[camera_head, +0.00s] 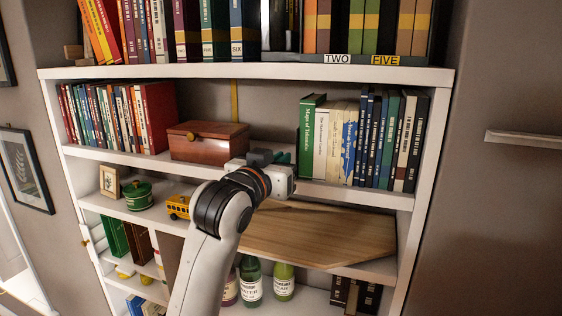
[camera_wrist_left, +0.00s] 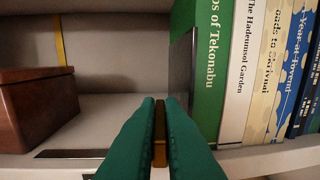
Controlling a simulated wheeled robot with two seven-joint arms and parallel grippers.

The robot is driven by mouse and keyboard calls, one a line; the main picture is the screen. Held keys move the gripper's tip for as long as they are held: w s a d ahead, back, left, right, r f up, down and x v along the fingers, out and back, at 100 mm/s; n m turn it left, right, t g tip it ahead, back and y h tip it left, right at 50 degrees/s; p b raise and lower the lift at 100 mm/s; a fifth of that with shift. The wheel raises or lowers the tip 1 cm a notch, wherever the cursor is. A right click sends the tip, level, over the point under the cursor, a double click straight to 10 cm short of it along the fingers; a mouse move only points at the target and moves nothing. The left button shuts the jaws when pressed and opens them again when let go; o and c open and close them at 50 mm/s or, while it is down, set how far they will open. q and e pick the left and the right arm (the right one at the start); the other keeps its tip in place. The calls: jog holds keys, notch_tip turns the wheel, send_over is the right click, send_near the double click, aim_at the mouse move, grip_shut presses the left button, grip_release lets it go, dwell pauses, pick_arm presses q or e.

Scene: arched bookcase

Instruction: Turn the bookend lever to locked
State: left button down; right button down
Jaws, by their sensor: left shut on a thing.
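The bookend shows in the left wrist view as a thin grey metal plate (camera_wrist_left: 183,68) standing upright against the left side of a green book (camera_wrist_left: 208,60). A narrow brass-coloured lever (camera_wrist_left: 160,140) is between the green fingers of my left gripper (camera_wrist_left: 160,103). The gripper is shut on it, and the fingers hide most of it. In the head view my left gripper (camera_head: 281,158) is at the shelf edge, between the wooden box and the green book. The bookend is not clear there. My right gripper is not in view.
A brown wooden box (camera_head: 208,141) stands left of the gripper. A row of upright books (camera_head: 335,140) stands to its right. A dark strip (camera_wrist_left: 75,153) lies along the shelf's front edge. A wooden board (camera_head: 320,235) lies on the shelf below, near a yellow toy bus (camera_head: 178,207).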

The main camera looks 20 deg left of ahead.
pick_arm(q)
jog(key=shift+w+a+m+g+h+b, duration=0.3)
jog(key=shift+a+m+g+h+b, duration=0.3)
jog(key=shift+m+g+h, duration=1.4)
jog(key=shift+w+a+m+g+h+b, duration=0.35)
jog(key=shift+m+g+h+b, duration=0.65)
jog(key=shift+m+h, duration=1.1)
jog(key=shift+w+a+m+g+h+b, duration=0.3)
jog(key=shift+a+m+g+h+b, duration=0.25)
jog(key=shift+m+g+h, duration=1.6)
jog(key=shift+n+t+h, duration=0.35)
jog(key=shift+n+h, duration=0.3)
jog(key=c, duration=1.8)
grip_release()
jog(key=shift+d, duration=0.15)
jog(key=shift+c, duration=0.2)
